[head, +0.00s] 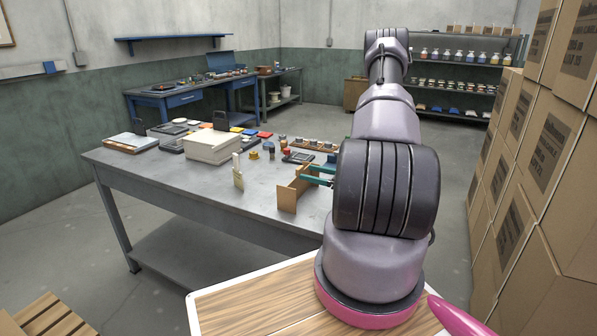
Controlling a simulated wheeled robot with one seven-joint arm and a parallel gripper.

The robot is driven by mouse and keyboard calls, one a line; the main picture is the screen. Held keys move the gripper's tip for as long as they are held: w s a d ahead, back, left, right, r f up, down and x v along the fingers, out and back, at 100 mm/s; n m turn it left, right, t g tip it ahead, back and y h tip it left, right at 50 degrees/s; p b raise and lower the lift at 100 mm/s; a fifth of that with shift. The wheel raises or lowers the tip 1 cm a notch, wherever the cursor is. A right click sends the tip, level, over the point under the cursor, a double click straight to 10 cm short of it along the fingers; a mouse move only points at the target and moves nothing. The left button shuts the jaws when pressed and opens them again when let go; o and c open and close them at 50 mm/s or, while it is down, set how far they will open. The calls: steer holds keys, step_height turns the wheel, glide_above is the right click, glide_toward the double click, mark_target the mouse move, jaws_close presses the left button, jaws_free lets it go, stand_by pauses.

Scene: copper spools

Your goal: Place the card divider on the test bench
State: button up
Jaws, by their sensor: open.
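A brown upright card piece, which looks like the card divider (287,199), stands near the front edge of a grey metal table (215,205). Which table is the test bench I cannot tell for sure; a blue workbench (185,99) also stands by the back wall. Whether the fingers touch the card I cannot tell.
A cream box (211,147), an upright pale piece (238,171), a small yellow part (254,155) and a clipboard (131,142) are on the grey table. Its front left is bare. Stacked cartons (540,150) rise at right; stocked shelves (455,83) stand behind.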

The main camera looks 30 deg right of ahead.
steer(key=v, duration=0.4)
steer(key=s+a+r+n+g+y, duration=0.1)
steer(key=s+a+r+n+g, duration=0.1)
steer(key=a+r+n+g, duration=0.65)
steer(key=s+a+r+n+g, duration=0.3)
steer(key=a+r+n+g, duration=0.15)
steer(key=a+r, duration=0.5)
steer(key=s+a+r+n+t+h, duration=0.1)
steer(key=s+r+n+t+h, duration=0.2)
steer(key=r, duration=0.6)
steer(key=s+a+r+n+t+h, duration=0.2)
steer(key=s+r+n+t+h, duration=0.1)
steer(key=s+r+n+h, duration=0.4)
steer(key=shift+s+a+r+n, duration=0.15)
steer(key=shift+s+r+n, duration=0.45)
steer(key=shift+s+r, duration=0.95)
steer(key=shift+s+f, duration=0.1)
